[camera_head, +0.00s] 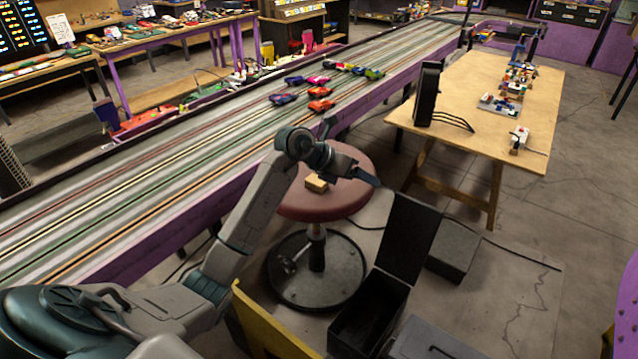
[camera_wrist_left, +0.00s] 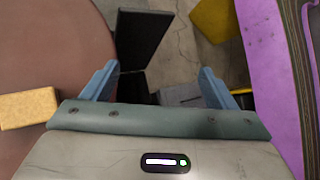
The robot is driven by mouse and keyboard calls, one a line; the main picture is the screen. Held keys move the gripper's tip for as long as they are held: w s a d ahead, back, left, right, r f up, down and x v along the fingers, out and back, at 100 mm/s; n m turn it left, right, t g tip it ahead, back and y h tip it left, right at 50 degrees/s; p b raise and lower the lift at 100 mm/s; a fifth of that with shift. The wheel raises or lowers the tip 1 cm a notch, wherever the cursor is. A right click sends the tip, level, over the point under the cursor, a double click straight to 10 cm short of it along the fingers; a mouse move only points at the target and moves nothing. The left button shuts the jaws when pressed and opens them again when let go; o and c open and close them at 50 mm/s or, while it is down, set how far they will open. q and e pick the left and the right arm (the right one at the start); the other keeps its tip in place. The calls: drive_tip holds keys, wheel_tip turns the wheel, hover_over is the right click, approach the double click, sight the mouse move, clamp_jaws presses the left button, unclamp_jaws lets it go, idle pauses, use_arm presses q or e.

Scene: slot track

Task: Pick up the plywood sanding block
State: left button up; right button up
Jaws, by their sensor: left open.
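The plywood sanding block (camera_head: 317,184) is a small tan block lying on a round reddish-brown stool seat (camera_head: 335,205). In the left wrist view the block (camera_wrist_left: 28,108) sits at the left edge, cut off by the frame, on the brown seat (camera_wrist_left: 50,45). My left gripper (camera_head: 372,177) is over the stool, to the right of the block in the head view. In the left wrist view its two blue fingers (camera_wrist_left: 160,85) are wide apart with nothing between them. The block lies outside the fingers, to their left. My right gripper is not in view.
An open black box (camera_head: 370,315) with a raised lid stands on the floor beside the stool. A purple-sided slot track (camera_head: 180,160) with several toy cars runs behind the arm. A wooden table (camera_head: 455,95) is at the right. A yellow panel (camera_head: 265,320) is in front.

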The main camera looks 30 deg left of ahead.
use_arm(q)
drive_tip(key=a+r+g+y, duration=0.15)
drive_tip(key=a+y, duration=0.25)
drive_tip(key=a, duration=0.4)
drive_tip(key=n+g+y, duration=0.2)
drive_tip(key=g, duration=0.1)
approach(316, 180)
drive_tip(key=shift+y, duration=0.3)
drive_tip(key=x, duration=0.1)
drive_tip(key=b+x, duration=0.1)
drive_tip(key=x, duration=0.2)
drive_tip(key=shift+s+d+f+b, duration=0.15)
drive_tip(key=shift+d+b, duration=0.15)
drive_tip(key=shift+f+p, duration=0.25)
drive_tip(key=shift+p, duration=0.05)
drive_tip(key=x, duration=0.1)
drive_tip(key=p+x, duration=0.1)
drive_tip(key=x, duration=0.1)
drive_tip(key=shift+w+f+p, duration=0.25)
drive_tip(key=shift+w+p, duration=0.05)
drive_tip(key=shift+w, duration=0.05)
drive_tip(key=shift+w+f, duration=0.15)
drive_tip(key=shift+f, duration=0.3)
drive_tip(key=c, duration=1.1)
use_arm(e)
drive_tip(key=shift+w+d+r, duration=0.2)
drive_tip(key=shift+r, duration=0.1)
